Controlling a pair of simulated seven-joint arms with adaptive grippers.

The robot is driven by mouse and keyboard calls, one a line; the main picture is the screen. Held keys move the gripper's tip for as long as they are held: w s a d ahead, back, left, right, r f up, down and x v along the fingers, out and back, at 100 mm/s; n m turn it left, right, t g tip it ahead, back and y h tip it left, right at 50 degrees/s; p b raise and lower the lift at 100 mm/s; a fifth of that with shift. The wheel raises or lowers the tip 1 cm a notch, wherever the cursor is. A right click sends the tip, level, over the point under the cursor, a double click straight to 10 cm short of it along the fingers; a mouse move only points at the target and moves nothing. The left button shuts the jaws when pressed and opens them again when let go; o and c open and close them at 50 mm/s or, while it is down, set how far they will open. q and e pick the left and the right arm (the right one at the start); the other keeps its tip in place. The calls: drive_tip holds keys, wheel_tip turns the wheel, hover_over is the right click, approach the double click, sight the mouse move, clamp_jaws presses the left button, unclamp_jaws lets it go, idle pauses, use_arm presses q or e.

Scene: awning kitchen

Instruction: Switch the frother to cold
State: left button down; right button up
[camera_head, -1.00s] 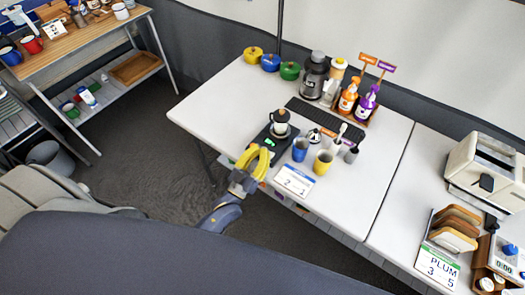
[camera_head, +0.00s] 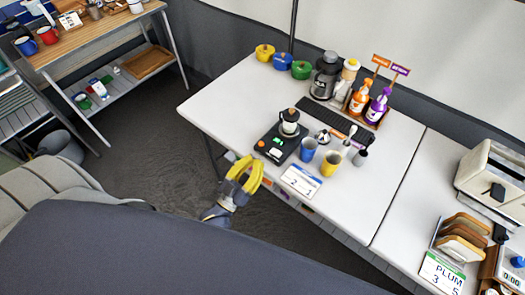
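The frother (camera_head: 289,123) is a small white jug with a black lid, standing upright on a dark base (camera_head: 290,143) near the table's front left edge. The base carries a small orange-red spot, a pale button-like spot and a small green light; any labels are too small to read. My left gripper (camera_head: 252,163) has yellow fingers with a gap between them. It is open and empty, just in front of the base and table edge, apart from the base. My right gripper is not in view.
A grinder-like appliance (camera_head: 325,76) and spray bottles (camera_head: 377,108) stand behind. The table's left part is clear.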

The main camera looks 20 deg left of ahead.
use_arm(q)
drive_tip(key=shift+v, duration=1.15)
